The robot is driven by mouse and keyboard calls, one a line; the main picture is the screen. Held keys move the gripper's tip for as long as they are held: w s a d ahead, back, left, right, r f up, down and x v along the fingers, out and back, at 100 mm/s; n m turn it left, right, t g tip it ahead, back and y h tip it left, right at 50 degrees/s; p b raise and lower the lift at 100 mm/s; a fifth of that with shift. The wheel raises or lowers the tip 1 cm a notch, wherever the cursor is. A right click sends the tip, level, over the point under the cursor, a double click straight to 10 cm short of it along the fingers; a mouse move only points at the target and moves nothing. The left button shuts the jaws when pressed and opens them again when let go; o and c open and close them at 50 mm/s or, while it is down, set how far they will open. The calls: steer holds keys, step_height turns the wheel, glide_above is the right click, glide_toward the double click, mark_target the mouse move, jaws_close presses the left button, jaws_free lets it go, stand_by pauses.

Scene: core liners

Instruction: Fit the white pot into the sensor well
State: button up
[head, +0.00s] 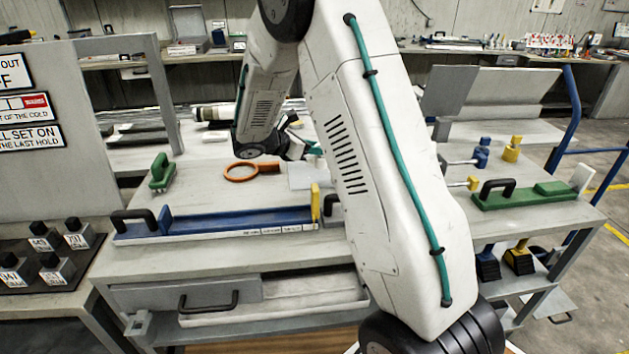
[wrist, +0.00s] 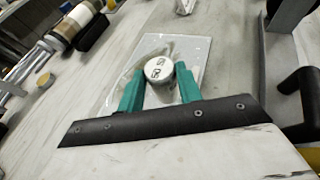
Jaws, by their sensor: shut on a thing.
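My gripper (wrist: 158,78) has two teal fingers, shut on a round white pot (wrist: 158,69) with dark markings on its top. The pot is between the fingertips, over or on a pale clear-looking sheet or bag (wrist: 199,47); I cannot tell whether it touches it. In the head view my gripper (head: 312,150) is mostly hidden behind my arm, and the pot cannot be made out there. The pale sheet (head: 305,180) shows on the bench below the gripper. I cannot identify the sensor well in either view.
An orange ring tool (head: 240,172) and a green-handled tool (head: 160,173) lie on the bench. A long blue tray (head: 235,218) runs along the front. A green tray (head: 525,196) is at the right. Liner tubes (head: 215,112) lie at the back.

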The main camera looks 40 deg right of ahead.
steer(key=shift+s+a+f, duration=0.75)
steer(key=shift+s+a, duration=0.3)
steer(key=shift+a, duration=0.3)
steer(key=shift+s+a+f, duration=0.75)
steer(key=shift+s+a, duration=0.35)
steer(key=shift+a, duration=0.25)
steer(key=shift+s+a+f, duration=0.75)
steer(key=shift+s+a, duration=0.3)
steer(key=shift+a, duration=0.3)
steer(key=shift+f, duration=0.1)
steer(key=o, duration=1)
steer(key=shift+o, duration=0.2)
